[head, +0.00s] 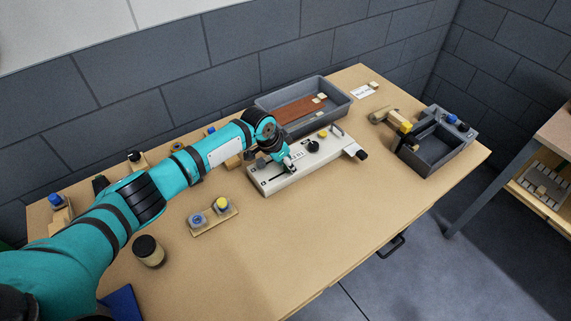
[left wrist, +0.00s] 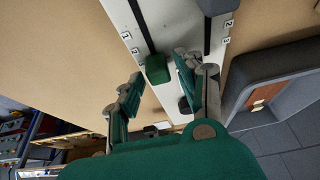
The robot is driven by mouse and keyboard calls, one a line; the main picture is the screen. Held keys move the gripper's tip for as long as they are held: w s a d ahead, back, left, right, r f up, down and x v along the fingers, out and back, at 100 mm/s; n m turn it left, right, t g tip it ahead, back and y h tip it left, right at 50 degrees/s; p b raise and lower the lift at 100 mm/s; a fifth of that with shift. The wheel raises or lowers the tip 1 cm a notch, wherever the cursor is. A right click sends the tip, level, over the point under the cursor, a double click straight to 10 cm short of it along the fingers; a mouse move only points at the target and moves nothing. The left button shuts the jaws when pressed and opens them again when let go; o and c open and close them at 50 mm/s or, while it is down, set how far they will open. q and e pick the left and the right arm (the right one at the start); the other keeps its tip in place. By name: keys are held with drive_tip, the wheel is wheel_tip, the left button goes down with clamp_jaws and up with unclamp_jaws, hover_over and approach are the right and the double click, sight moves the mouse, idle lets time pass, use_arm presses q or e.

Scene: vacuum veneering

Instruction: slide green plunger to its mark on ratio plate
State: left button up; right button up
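The ratio plate (head: 270,184) is a long white block with dark slots, lying on the table in front of the grey tray. It also fills the top middle of the left wrist view (left wrist: 180,20), with small number labels beside its slots. The green plunger (left wrist: 157,69) is a small block at the near end of one dark slot. My left gripper (head: 289,166) is over the plate in the head view and hides the plunger there. In the left wrist view its fingers (left wrist: 159,68) are apart, with the plunger between them, nearer the right finger; contact is unclear. My right gripper is out of view.
A grey tray (head: 339,96) with a brown sheet stands behind the plate. A dark grey box (head: 428,165) with a wooden tool stands right. A small board (head: 213,217) with blue and yellow knobs and a dark-lidded jar (head: 148,251) are left. The front right table (head: 360,215) is clear.

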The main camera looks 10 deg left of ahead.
use_arm(q)
drive_tip(key=shift+o, duration=0.4)
drive_tip(key=shift+f, duration=0.1)
drive_tip(key=shift+s+a, duration=0.1)
drive_tip(key=v, duration=1.2)
